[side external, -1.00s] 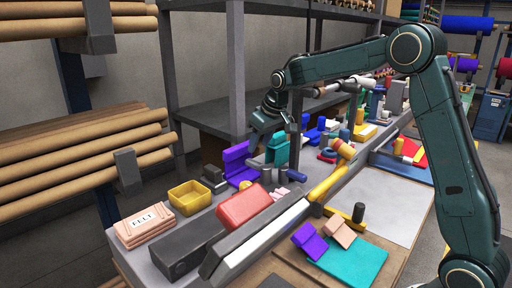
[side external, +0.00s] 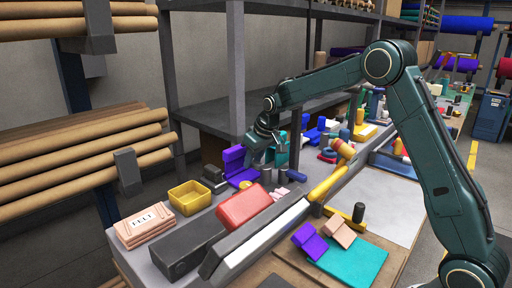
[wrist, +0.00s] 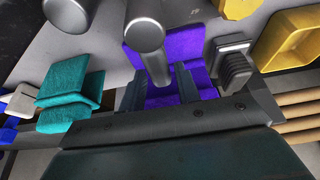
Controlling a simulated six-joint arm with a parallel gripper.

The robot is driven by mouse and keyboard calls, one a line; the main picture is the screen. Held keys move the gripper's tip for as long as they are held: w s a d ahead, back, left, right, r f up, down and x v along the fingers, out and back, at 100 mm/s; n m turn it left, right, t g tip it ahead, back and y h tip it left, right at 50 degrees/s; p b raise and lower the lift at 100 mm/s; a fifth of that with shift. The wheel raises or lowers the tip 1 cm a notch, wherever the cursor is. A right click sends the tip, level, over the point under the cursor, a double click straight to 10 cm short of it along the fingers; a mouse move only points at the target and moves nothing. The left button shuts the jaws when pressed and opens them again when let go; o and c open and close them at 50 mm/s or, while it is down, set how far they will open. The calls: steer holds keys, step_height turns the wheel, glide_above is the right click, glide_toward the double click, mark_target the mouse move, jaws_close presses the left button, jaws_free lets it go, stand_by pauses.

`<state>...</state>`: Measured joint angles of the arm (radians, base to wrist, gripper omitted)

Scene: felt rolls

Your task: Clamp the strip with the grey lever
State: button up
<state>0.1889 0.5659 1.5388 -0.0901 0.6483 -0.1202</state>
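A purple felt strip (side external: 233,160) lies bent on the bench, one part raised; it also shows in the wrist view (wrist: 185,45). A small dark grey device (side external: 213,178) with a ribbed block stands beside it, and it shows right of the strip in the wrist view (wrist: 236,65). Grey upright cylinders (wrist: 146,36) stand by the strip. I cannot tell which grey part is the lever. My gripper (side external: 264,160) hangs over the strip's right side. In the wrist view its fingers (wrist: 158,92) are apart, with purple felt and a cylinder seen between them; nothing is held.
A yellow tray (side external: 189,198) and a red block (side external: 244,207) are in front. A teal felt piece (wrist: 70,98) stands close to the gripper. A shelf post (side external: 236,75) rises behind.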

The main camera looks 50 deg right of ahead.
jaws_close()
steer(key=shift+m, duration=0.3)
steer(key=m, duration=0.1)
steer(key=d+m+h, duration=0.1)
steer(key=m, duration=0.1)
steer(key=d+m+h, duration=0.1)
steer(key=shift+s+m+g, duration=0.25)
steer(key=shift+m+g, duration=0.05)
steer(key=shift+m, duration=0.1)
steer(key=shift+s+d+m+g+h, duration=0.2)
steer(key=shift+d+m+h, duration=0.1)
steer(key=shift+m, duration=0.5)
steer(key=shift+s+d+m+g+h, duration=0.2)
steer(key=shift+s+d+m, duration=0.1)
steer(key=shift+m, duration=0.5)
steer(key=shift+s+d+m+g+h, duration=0.2)
steer(key=shift+d+m, duration=0.1)
steer(key=shift+m, duration=0.5)
steer(key=shift+o, duration=1.9)
jaws_free()
steer(key=shift+r, duration=0.15)
